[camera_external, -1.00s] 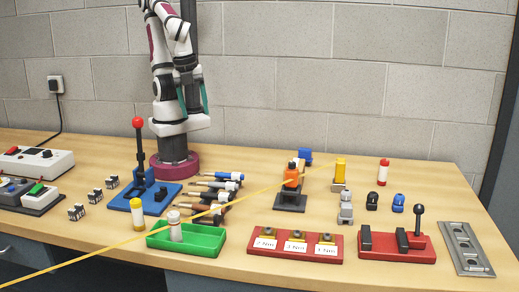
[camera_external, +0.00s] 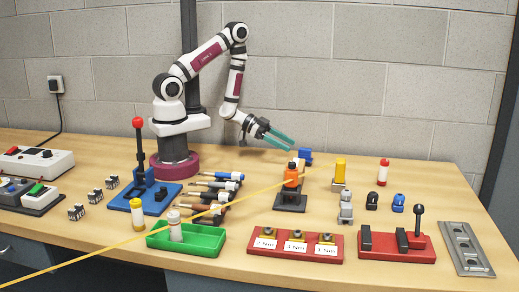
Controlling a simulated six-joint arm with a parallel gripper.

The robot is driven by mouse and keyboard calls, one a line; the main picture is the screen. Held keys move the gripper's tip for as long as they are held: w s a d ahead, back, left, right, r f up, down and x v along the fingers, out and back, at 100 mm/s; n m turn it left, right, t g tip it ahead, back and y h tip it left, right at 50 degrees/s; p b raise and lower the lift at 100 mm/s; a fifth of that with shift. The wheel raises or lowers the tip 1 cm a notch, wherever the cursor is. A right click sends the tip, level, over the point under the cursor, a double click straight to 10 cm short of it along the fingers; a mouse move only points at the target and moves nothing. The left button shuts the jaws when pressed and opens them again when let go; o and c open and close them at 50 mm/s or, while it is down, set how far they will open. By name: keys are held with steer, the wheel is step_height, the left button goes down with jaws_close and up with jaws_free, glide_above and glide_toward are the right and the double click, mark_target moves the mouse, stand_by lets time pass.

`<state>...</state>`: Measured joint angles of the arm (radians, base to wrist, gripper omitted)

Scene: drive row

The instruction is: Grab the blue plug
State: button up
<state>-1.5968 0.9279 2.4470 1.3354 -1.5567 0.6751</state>
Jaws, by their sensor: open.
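A small blue plug-like piece (camera_external: 398,203) stands at the right of the bench, beside a black one (camera_external: 372,201) and a grey one (camera_external: 346,213). Another blue object (camera_external: 305,157) lies farther back, behind the orange-topped item; I cannot tell what it is. My gripper (camera_external: 289,145) has teal fingers, open and empty. In the picture its fingertips are just left of and above the rear blue object, and well to the left of the blue piece at the right.
An orange-topped item on a dark stand (camera_external: 291,183) is in front of my gripper. A yellow cylinder (camera_external: 340,171) and a red-and-white one (camera_external: 384,172) stand to the right. A red lever fixture (camera_external: 398,247) is at the front right. Several drivers (camera_external: 218,186) lie left of centre.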

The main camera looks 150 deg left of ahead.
mark_target(303, 153)
steer(key=shift+a+f, duration=0.25)
steer(key=x, duration=0.6)
steer(key=shift+w+a+f, duration=0.1)
steer(key=shift+w+a, duration=0.15)
jaws_close()
